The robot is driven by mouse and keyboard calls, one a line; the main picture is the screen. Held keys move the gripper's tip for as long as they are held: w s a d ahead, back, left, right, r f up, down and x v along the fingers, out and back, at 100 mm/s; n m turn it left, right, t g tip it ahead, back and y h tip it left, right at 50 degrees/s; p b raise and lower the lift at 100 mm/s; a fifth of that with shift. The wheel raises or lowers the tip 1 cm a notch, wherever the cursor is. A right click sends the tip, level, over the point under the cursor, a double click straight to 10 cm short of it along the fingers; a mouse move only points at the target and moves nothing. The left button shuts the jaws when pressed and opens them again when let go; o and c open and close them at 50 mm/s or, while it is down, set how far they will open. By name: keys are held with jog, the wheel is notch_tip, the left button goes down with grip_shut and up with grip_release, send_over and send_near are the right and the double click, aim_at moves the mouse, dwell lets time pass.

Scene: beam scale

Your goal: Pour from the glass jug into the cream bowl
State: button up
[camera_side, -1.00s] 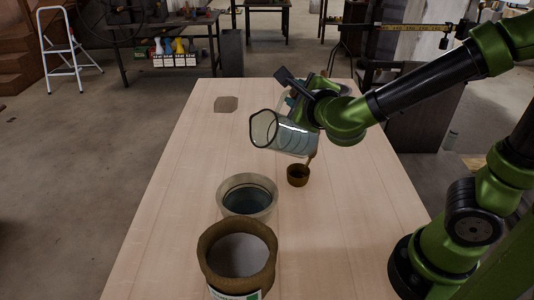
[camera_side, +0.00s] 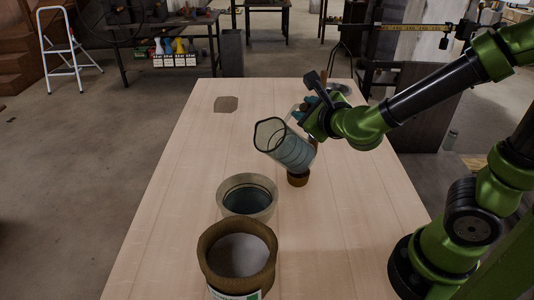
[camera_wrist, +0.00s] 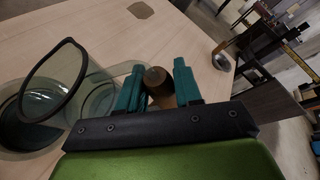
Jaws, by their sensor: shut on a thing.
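The clear glass jug (camera_side: 280,143) is held above the table, tilted with its mouth toward the left. Bluish liquid shows low in its body. The cream bowl (camera_side: 226,203) stands on the table, below and left of the jug's mouth, with a dark teal inside; no stream between them is visible. My gripper (camera_side: 301,114) is shut at the jug's handle side. In the wrist view the jug (camera_wrist: 62,75) is left of my teal fingers (camera_wrist: 158,88), and the bowl is partly behind its glass. The grasp itself is partly hidden.
A small brown cup (camera_side: 298,181) stands below and just right of the jug. A large brown pot (camera_side: 212,268) with pale contents is at the front. A dark flat patch (camera_side: 227,104) lies at the back left. The table's left side is clear.

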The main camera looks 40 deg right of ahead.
grip_shut()
jog(key=shift+r, duration=3.6)
jog(key=shift+m+y, duration=0.6)
jog(key=shift+m, duration=0.4)
jog(key=m+y, duration=0.2)
jog(key=m, duration=0.1)
jog(key=shift+t+y, duration=0.3)
